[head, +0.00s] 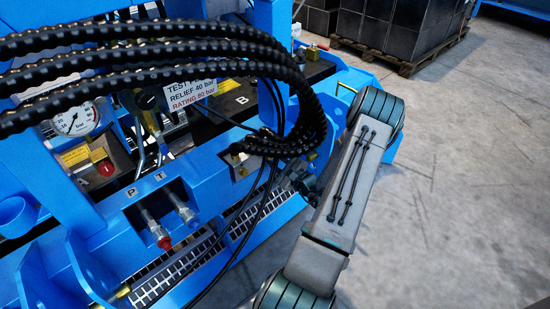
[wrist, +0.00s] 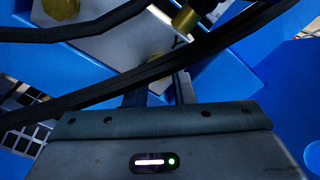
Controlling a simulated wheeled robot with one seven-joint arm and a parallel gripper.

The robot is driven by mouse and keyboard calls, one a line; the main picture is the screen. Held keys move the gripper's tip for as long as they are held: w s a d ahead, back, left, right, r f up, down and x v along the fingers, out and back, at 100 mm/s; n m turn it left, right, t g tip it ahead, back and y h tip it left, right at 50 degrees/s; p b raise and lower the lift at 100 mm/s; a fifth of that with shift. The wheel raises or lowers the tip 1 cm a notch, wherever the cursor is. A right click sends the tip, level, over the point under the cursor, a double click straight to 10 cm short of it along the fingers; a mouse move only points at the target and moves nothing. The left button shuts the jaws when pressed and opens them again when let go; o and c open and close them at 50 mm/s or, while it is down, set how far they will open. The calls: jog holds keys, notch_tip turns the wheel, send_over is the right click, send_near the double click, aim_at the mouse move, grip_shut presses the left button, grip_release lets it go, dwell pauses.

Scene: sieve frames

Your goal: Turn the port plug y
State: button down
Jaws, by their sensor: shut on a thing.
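My gripper (wrist: 158,82) reaches in against a grey metal block (wrist: 100,45) on the blue frame. Its two dark fingers stand on either side of a small brass plug (wrist: 157,62), and they are shut on it. The fingertips are partly hidden by a black cable crossing in front.
Thick black hoses (head: 200,45) arch across the head view, and thin black cables hang near my gripper. Two fittings marked P and T (head: 165,215) sit left on the rail. A pressure gauge (head: 75,120) is further left. The floor (head: 450,180) at right is clear.

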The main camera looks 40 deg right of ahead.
jog(key=m+p, duration=0.3)
jog(key=m, duration=0.1)
jog(key=shift+r+m, duration=0.1)
jog(key=shift+m, duration=0.2)
jog(key=m+p, duration=0.2)
jog(key=m, duration=0.1)
jog(key=shift+a+m+p, duration=0.1)
jog(key=shift+m+p, duration=0.3)
jog(key=m+p, duration=0.1)
jog(key=m, duration=0.2)
jog(key=m+p, duration=0.2)
jog(key=m, duration=0.1)
jog(key=shift+s+a+f, duration=0.1)
jog(key=shift+a+f, duration=0.05)
jog(key=shift+f, duration=0.05)
jog(key=shift+m, duration=0.3)
jog(key=c, duration=1.2)
grip_release()
jog(key=s+d+p, duration=0.1)
jog(key=s+p, duration=0.1)
jog(key=s, duration=1.1)
jog(key=shift+s, duration=0.4)
